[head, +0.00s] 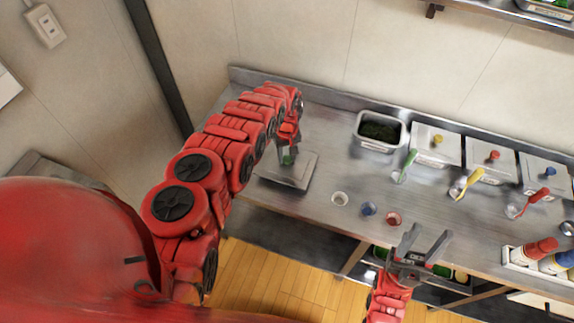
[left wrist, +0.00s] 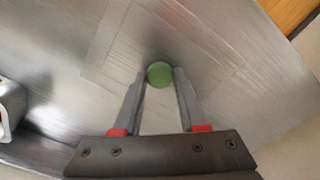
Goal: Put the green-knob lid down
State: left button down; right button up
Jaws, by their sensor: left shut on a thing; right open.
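The green-knob lid (head: 297,175) is a flat square steel plate at the left part of the steel counter. My left gripper (head: 288,152) is above it, pointing down, with its fingers on both sides of the green knob. In the left wrist view the round green knob (left wrist: 160,75) sits between the fingertips, and the lid (left wrist: 205,58) spreads out below it, level with the counter. I cannot tell whether the lid touches the counter or hangs just above it. My right gripper (head: 424,243) is open and empty, in front of the counter's front edge.
An uncovered tray (head: 358,133) with dark green food stands right of the lid. Lidded trays with yellow (head: 437,139), red (head: 494,155) and blue (head: 550,171) knobs follow. Spoons in cups lie before them. Small cups (head: 340,198) stand near the front edge. Bottles (head: 541,247) stand at right.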

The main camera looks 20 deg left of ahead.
aim_at(287, 158)
pick_arm(q)
notch_tip(287, 158, down, 4)
jog(key=shift+r+b, duration=0.15)
jog(key=shift+b, duration=1.05)
jog(key=shift+r, duration=0.1)
jog(key=shift+f, duration=0.2)
jog(key=shift+c, duration=2.3)
grip_release()
jog(key=shift+r, duration=0.1)
